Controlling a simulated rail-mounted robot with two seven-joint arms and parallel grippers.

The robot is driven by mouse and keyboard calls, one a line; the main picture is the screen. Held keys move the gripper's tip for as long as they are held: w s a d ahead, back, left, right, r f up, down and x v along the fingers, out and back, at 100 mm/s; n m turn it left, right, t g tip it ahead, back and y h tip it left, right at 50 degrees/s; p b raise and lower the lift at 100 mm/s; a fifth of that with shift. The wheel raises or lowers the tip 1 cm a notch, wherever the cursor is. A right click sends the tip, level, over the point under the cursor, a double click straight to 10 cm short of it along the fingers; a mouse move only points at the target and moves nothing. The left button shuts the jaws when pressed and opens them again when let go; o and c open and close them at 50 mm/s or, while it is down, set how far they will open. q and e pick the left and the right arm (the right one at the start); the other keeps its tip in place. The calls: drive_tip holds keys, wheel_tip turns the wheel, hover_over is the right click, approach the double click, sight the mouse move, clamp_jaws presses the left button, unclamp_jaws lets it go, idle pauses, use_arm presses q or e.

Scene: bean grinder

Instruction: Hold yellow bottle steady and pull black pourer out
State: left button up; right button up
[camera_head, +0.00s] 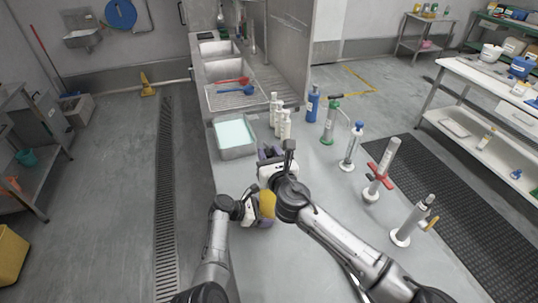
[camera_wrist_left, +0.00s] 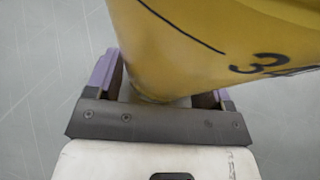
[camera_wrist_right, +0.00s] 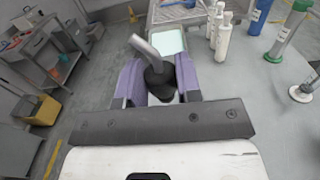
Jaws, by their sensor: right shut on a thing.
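The yellow bottle (camera_head: 267,203) stands low in the middle of the head view, partly hidden by my arms. It fills the upper part of the left wrist view (camera_wrist_left: 200,45), with black markings. My left gripper (camera_head: 260,218) is at the bottle, with its fingers on either side of it. Whether they press on it is unclear. My right gripper (camera_wrist_right: 160,85) is shut on the black pourer (camera_wrist_right: 160,82), whose grey spout tilts up to the left. No yellow bottle shows around the pourer in the right wrist view. In the head view my right gripper (camera_head: 272,155) is beyond the bottle.
A tray with pale liquid (camera_head: 235,134) and white bottles (camera_head: 285,124) stand beyond my right gripper. A blue bottle (camera_head: 312,103), a green-based cylinder (camera_head: 331,122) and other stands line the counter's right side. A sink (camera_head: 220,72) is at the back.

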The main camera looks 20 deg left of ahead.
use_arm(q)
drive_tip(key=o, duration=0.3)
drive_tip(key=v, duration=1.2)
drive_tip(key=shift+s, duration=0.1)
drive_tip(key=shift+d, duration=0.1)
use_arm(e)
drive_tip(key=shift+s+d+r, duration=0.1)
